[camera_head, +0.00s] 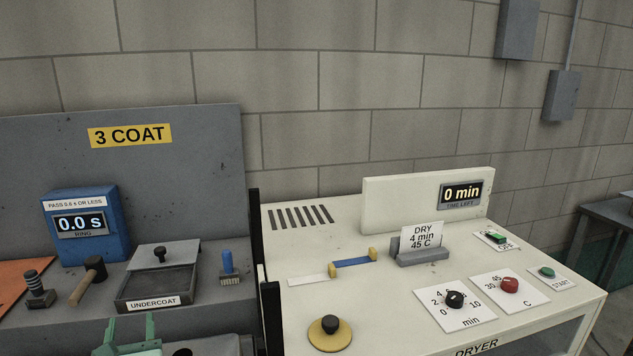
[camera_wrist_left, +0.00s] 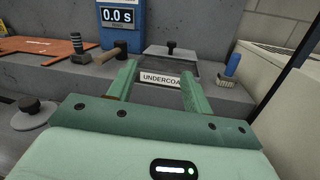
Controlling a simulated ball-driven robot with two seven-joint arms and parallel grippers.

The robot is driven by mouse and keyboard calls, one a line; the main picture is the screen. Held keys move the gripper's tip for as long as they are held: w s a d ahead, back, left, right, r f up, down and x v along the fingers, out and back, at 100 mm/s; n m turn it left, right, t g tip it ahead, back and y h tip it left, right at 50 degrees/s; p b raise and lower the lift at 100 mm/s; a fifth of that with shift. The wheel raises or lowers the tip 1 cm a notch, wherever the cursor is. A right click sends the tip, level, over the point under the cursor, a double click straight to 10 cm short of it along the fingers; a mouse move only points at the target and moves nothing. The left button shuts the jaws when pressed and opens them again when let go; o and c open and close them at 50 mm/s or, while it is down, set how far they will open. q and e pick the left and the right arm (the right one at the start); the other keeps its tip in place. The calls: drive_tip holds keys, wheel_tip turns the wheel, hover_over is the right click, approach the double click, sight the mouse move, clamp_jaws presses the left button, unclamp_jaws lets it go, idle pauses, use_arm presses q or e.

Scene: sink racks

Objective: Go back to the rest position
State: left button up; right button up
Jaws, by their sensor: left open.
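My left gripper (camera_head: 131,328) shows at the bottom left of the head view, its two green fingers spread apart with nothing between them. In the left wrist view the gripper (camera_wrist_left: 158,72) is also open and empty, with the tray labelled UNDERCOAT (camera_wrist_left: 168,62) beyond the fingertips. In the head view the UNDERCOAT tray (camera_head: 128,292) sits on the grey bench behind the gripper, with a black knob on its lid. My right gripper is in neither view.
A blue ring timer (camera_head: 96,245), a mallet (camera_head: 90,278) and a blue-handled brush (camera_head: 228,266) stand around the tray. A black divider (camera_head: 254,230) separates this bench from the white dryer (camera_head: 300,250), which carries dials, buttons and a card in a holder.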

use_arm(q)
drive_tip(key=s+d+r+m+t+h, duration=0.1)
drive_tip(key=s+d+m+t+h, duration=0.1)
drive_tip(key=d+m+h, duration=0.75)
drive_tip(key=s+d+r+m+t+h, duration=0.2)
drive_tip(key=d+m+h, duration=0.3)
drive_tip(key=m, duration=0.8)
drive_tip(key=s+d+f+m+g+h, duration=0.2)
drive_tip(key=s+d+f+m+g, duration=0.4)
drive_tip(key=m, duration=0.6)
drive_tip(key=s+a+f+m+g+y, duration=0.5)
drive_tip(key=s+f+m+y, duration=0.25)
drive_tip(key=m, duration=0.25)
drive_tip(key=s+a+m+g+y, duration=0.3)
drive_tip(key=s+a+y, duration=0.2)
drive_tip(key=s+a, duration=0.2)
drive_tip(key=s+d+f+g+h, duration=0.2)
drive_tip(key=s+f, duration=0.1)
drive_tip(key=f, duration=1.1)
drive_tip(key=s+d+f+g+h, duration=0.1)
drive_tip(key=s+d+f+h, duration=0.15)
drive_tip(key=f, duration=1.15)
drive_tip(key=s+f+n+g, duration=0.3)
drive_tip(key=s+f+n, duration=0.1)
drive_tip(key=s+f, duration=1)
drive_tip(key=s, duration=0.4)
drive_tip(key=shift+s, duration=0.15)
